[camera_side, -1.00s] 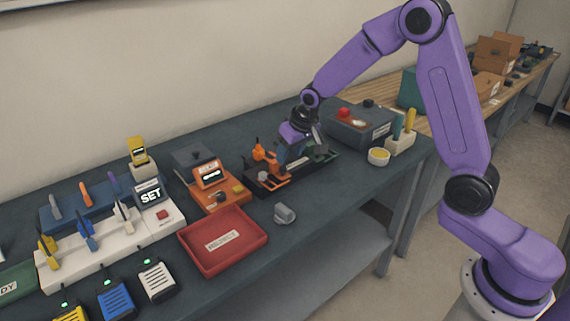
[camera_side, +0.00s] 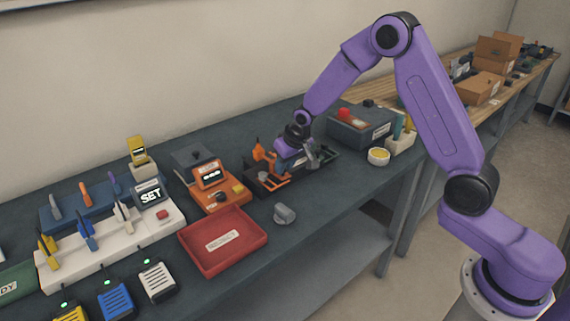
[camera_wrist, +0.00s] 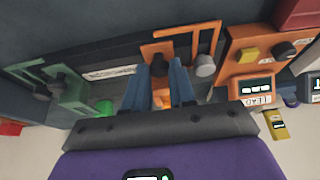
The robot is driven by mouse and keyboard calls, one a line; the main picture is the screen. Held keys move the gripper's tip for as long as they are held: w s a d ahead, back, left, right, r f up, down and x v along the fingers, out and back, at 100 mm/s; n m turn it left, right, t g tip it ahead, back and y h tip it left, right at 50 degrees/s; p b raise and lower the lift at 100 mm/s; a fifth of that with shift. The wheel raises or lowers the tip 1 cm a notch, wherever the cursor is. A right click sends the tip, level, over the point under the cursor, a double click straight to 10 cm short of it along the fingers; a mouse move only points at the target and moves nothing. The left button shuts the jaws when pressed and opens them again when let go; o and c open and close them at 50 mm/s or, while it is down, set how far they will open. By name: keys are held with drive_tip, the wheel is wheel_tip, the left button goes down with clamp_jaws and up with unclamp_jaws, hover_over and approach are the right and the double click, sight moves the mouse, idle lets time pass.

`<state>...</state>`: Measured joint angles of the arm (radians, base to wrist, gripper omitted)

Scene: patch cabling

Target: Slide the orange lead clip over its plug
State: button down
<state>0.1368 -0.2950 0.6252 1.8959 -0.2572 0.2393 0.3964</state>
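My gripper (camera_wrist: 165,72) is low over the dark cabling fixture, its two blue fingers apart and pointing down. It also shows in the side view (camera_side: 290,158), beside an upright orange part (camera_side: 262,155). In the wrist view, an orange piece (camera_wrist: 163,98), perhaps the orange lead clip, shows in the gap between the fingers. I cannot tell whether the fingers touch it. An orange frame (camera_wrist: 190,38) stands just beyond the fingertips, with a grey round piece (camera_wrist: 205,66) right of them. The plug cannot be told apart clearly, and the fingers hide part of this spot.
A green frame (camera_wrist: 62,92) stands at the fixture's other end. An orange device with a display (camera_side: 210,178) is left of the fixture. A red tray (camera_side: 222,240) and a grey knob-shaped part (camera_side: 285,214) lie in front. A grey box (camera_side: 360,127) stands behind to the right.

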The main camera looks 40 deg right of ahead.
drive_tip(key=shift+w, duration=2)
drive_tip(key=c, duration=0.9)
unclamp_jaws()
drive_tip(key=shift+c, duration=0.2)
drive_tip(key=v, duration=1.7)
drive_tip(key=shift+r, duration=0.3)
